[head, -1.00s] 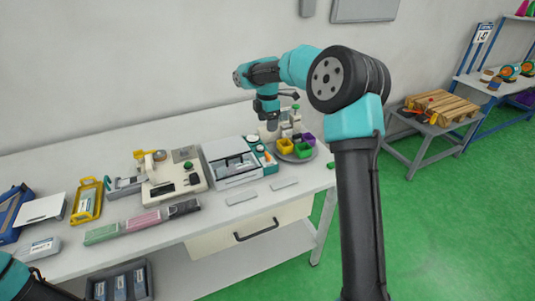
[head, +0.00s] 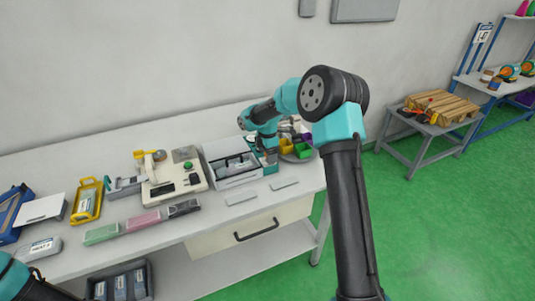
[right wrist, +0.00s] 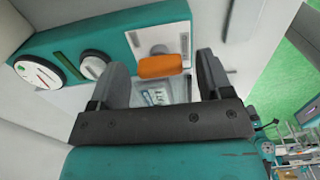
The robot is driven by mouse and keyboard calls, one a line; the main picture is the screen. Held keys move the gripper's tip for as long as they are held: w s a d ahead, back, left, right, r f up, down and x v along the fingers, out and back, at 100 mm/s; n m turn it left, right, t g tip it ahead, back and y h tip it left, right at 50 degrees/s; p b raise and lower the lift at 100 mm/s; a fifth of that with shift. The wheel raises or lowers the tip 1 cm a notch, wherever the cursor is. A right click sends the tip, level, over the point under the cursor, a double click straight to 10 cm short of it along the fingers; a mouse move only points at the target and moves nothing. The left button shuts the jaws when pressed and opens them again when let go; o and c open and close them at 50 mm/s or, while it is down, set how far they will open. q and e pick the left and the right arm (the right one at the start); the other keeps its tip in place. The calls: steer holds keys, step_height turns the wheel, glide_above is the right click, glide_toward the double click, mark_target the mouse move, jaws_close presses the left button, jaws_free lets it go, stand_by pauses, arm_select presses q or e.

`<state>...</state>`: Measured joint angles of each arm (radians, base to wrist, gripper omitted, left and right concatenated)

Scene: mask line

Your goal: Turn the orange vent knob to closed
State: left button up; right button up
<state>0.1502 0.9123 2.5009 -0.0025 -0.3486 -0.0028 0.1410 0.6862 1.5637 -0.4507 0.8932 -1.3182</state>
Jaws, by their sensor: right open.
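The orange vent knob (right wrist: 163,66) is a flat orange lever on a teal panel (right wrist: 100,35) in the right wrist view. It lies crosswise between the two dark fingers of my right gripper, with a gap on both sides. My right gripper (head: 270,159) is open and empty. In the head view it is low over the teal panel, beside the white box, and hides the knob. The knob's mount is a pale plate with a slot. Only a part of my left arm shows at the lower left of the head view; its gripper is out of view.
Two round white dials (right wrist: 38,73) sit on the panel beside the knob. The open white box (head: 228,160) is just left of the gripper in the head view. A round tray (head: 296,158) with coloured cups stands close on its right.

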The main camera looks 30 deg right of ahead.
steer(key=shift+f, duration=0.1)
steer(key=shift+c, duration=0.4)
steer(key=c, duration=0.8)
steer(key=shift+c, duration=0.2)
steer(key=shift+m, duration=0.4)
steer(key=m, duration=1.2)
steer(key=shift+m, duration=0.3)
steer(key=m, duration=0.4)
steer(key=shift+m, duration=0.3)
